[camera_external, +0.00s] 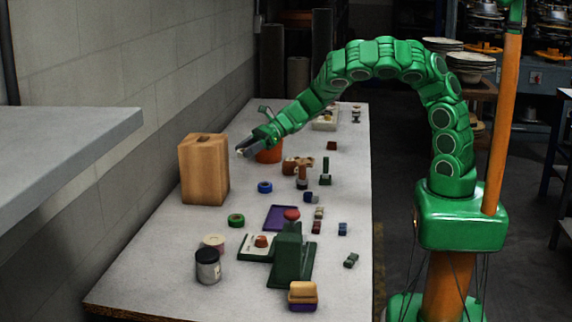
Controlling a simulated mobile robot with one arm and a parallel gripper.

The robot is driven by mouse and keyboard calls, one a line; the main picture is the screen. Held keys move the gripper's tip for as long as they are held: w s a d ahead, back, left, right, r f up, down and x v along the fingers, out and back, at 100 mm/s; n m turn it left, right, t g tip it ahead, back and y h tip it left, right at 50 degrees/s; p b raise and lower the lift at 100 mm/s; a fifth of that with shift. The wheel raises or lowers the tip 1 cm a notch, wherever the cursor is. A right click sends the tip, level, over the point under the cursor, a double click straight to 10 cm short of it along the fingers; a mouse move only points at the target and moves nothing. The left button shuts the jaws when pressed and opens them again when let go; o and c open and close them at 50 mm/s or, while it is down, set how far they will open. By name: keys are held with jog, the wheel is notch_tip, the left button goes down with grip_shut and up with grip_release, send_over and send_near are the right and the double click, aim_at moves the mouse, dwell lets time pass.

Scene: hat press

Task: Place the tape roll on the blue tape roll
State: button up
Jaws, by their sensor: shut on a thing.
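My green arm reaches left over the table, and my gripper (244,149) is up beside the upper right edge of the wooden box. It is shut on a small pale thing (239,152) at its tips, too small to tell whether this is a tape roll. The blue tape roll (265,187) lies flat on the table, below and right of my gripper in the picture, with nothing on it. A green tape roll (236,220) lies nearer the camera. A pale pinkish roll (213,241) sits behind the dark-lidded jar.
The wooden box (204,170) stands left of the blue roll. An orange pot (269,154) is behind my gripper. A purple tray (281,218), a dark green press (291,255), the jar (208,267) and several small blocks are nearer.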

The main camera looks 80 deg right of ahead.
aim_at(267, 183)
jog(key=s+a+n+g+y, duration=0.3)
jog(key=s, duration=0.4)
jog(key=shift+n+h, duration=0.3)
jog(key=shift+s+a+f, duration=0.15)
jog(key=shift+f, duration=1.8)
jog(key=shift+s+a+f, duration=0.1)
jog(key=shift+f, duration=1.85)
jog(key=shift+f, duration=0.1)
jog(key=o, duration=1)
jog(key=shift+s+d+r, duration=0.25)
jog(key=shift+d+r, duration=0.1)
jog(key=shift+d, duration=0.15)
jog(key=shift+v, duration=5.4)
